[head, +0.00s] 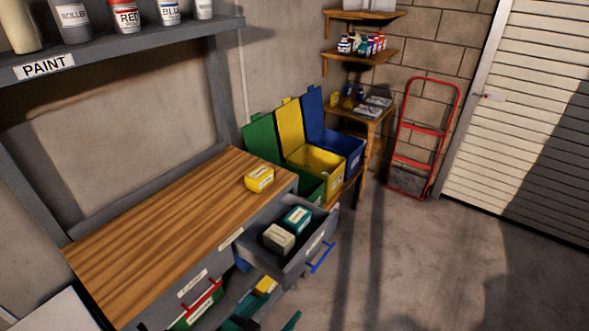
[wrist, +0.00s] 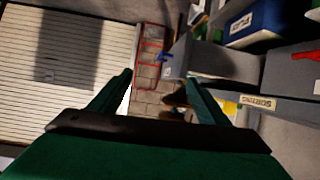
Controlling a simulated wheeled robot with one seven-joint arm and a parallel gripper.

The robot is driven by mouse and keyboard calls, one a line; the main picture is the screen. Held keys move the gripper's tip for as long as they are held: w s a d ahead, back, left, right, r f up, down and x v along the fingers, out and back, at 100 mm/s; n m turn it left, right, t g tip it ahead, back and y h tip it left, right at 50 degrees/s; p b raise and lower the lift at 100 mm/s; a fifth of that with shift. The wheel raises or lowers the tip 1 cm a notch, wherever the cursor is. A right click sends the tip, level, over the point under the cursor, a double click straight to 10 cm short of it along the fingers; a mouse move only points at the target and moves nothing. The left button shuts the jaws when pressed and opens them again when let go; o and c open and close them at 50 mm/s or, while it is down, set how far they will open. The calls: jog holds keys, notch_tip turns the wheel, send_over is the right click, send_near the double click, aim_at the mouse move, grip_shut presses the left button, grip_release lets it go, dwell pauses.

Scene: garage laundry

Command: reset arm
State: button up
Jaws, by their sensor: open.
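My gripper (wrist: 158,80) shows in the wrist view with its two dark green fingers spread apart and nothing between them. In the head view, green parts of my arm show at the bottom edge, below the open drawer (head: 326,226); the fingertips are hard to make out there. The drawer is pulled out from the workbench and has a blue handle (head: 321,257). It holds a teal box (head: 297,219) and a grey-beige box (head: 278,239). In the wrist view, a blue box with a white label (wrist: 253,24) shows at the top right.
The wooden workbench top (head: 150,245) carries a yellow box (head: 259,179). Green, yellow (head: 315,159) and blue (head: 343,142) lidded bins stand beyond it. A red hand truck (head: 424,135) leans on the back wall. The floor (head: 430,260) at right is clear.

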jog(key=s+d+f+n+y, duration=0.2)
jog(key=s+f+n+y, duration=0.5)
jog(key=s+f, duration=0.45)
jog(key=s+d+r+t, duration=0.1)
jog(key=s+r+t, duration=0.1)
jog(key=s+r, duration=0.4)
jog(key=s+d+r+m+t, duration=0.1)
jog(key=s+r+t, duration=0.1)
jog(key=s+r, duration=0.4)
jog(key=s, duration=0.5)
jog(key=shift+s+d, duration=0.2)
jog(key=shift+d, duration=0.05)
